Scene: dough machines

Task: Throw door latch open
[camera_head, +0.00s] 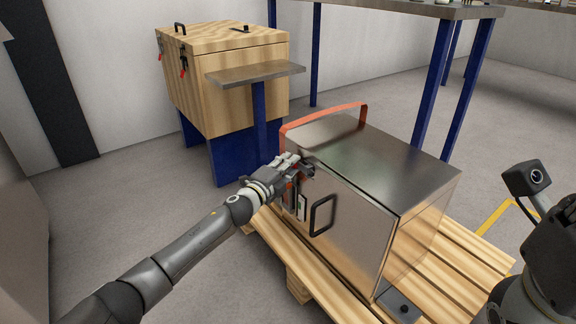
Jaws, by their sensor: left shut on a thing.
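A metal box machine (430,195) stands on a wooden pallet. Its front door (345,235) has a black pull handle (322,215) and looks closed. The door latch (291,198), with red and grey parts, is at the door's left edge, partly hidden by my gripper. My left gripper (305,169) is at the upper end of the latch, shut on it. The exact hold of the fingers is small and hard to see. Part of my right arm (550,255) shows at the lower right, but its gripper does not.
The pallet (310,275) sticks out in front of the box. An orange-red bar (325,112) arches over the box's back left. Behind are a wooden crate (225,85) on blue legs, a small shelf (255,73) and a blue-legged table (385,6). Grey floor (110,200) is clear on the left.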

